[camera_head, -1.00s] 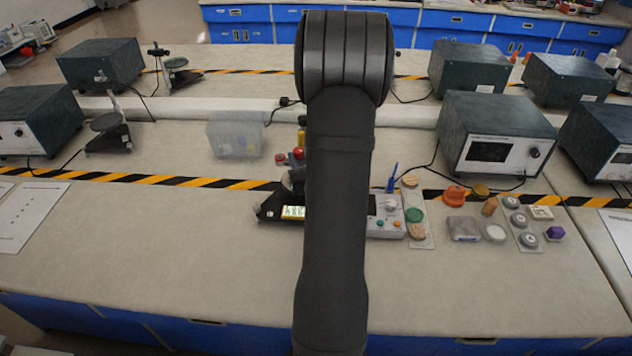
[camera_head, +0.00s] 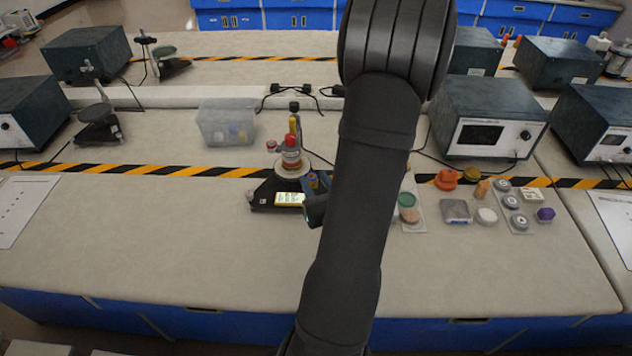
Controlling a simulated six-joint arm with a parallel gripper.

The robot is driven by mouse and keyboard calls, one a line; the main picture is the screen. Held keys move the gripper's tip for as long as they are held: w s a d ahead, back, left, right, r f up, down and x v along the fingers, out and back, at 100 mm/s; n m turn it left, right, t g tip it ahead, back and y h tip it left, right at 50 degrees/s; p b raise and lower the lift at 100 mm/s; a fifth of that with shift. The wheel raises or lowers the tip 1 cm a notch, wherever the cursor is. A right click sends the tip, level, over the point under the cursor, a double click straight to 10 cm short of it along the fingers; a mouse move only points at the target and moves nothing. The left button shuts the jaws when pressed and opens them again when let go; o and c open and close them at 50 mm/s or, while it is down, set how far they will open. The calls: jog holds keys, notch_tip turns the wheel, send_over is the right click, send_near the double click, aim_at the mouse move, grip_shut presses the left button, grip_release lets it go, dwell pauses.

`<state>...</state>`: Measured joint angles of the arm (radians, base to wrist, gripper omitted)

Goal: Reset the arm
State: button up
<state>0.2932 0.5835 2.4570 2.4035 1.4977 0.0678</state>
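My arm (camera_head: 365,200) rises from the bottom centre and leans to the right, its thick elbow at the top edge. A dark piece (camera_head: 316,203) sticks out left of the arm, beside the instrument; it seems to be part of my wrist or gripper. The fingertips are hidden, so I cannot tell whether my gripper is open or holds anything. Behind it stands a black-based instrument (camera_head: 268,190) with a lit display (camera_head: 290,199) and a stacked red and yellow column (camera_head: 292,150). Its right part is hidden by my arm.
Right of my arm lie a strip with round pads (camera_head: 409,212), an orange piece (camera_head: 446,179), a grey block (camera_head: 456,211) and a purple piece (camera_head: 545,214). A clear bin (camera_head: 226,122) and a dark meter box (camera_head: 487,118) stand behind. The bench front left (camera_head: 150,250) is clear.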

aim_at(294, 141)
dwell(0.4)
jog(key=x, duration=1.7)
jog(key=shift+w+a, duration=0.2)
jog(key=shift+s, duration=0.1)
jog(key=shift+w+a, duration=0.15)
jog(key=shift+w, duration=0.1)
jog(key=shift+s+d+n+g+y, duration=0.1)
jog(key=shift+d+n+g+y, duration=0.1)
jog(key=shift+n+g+y, duration=1.9)
jog(key=shift+n+y, duration=0.1)
jog(key=shift+y, duration=0.6)
jog(key=v, duration=1.6)
jog(key=shift+s+d, duration=0.2)
jog(key=shift+d, duration=0.05)
dwell(0.7)
